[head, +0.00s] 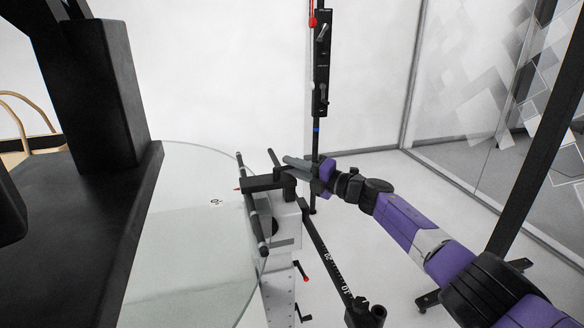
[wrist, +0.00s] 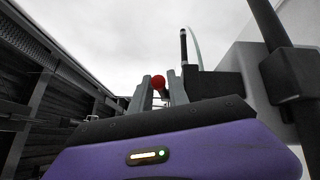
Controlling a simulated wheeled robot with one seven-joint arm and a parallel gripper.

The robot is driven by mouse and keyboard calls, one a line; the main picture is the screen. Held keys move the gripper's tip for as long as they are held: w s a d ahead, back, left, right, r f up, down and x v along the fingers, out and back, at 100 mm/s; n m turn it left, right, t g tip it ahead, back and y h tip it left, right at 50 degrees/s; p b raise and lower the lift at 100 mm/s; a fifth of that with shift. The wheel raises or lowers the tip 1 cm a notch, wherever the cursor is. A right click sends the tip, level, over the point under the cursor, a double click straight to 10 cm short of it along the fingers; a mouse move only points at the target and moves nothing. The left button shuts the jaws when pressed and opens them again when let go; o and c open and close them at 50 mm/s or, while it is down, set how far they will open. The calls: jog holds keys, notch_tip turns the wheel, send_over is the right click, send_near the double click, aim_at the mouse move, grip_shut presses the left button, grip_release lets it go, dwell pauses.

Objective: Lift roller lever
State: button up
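No clear grip on the knob shows. A thin dark roller (head: 252,210) crosses the bracket's left end, beside a small red tip (head: 237,189). I cannot tell whether this tip is the knob. The fingertips partly hide the bracket's far side.
A large glass disc (head: 185,235) lies left of the housing. A black vertical pole (head: 317,135) stands just behind my gripper. A marked black rail (head: 328,257) runs toward the front right.

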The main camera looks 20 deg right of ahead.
jog(key=shift+s+a+r+m+t+h+p, duration=0.25)
jog(key=shift+m+t+h+p, duration=0.2)
jog(key=shift+p, duration=1.65)
jog(key=shift+m+t+h+p, duration=0.25)
jog(key=shift+h+p, duration=0.2)
jog(key=shift+p, duration=0.65)
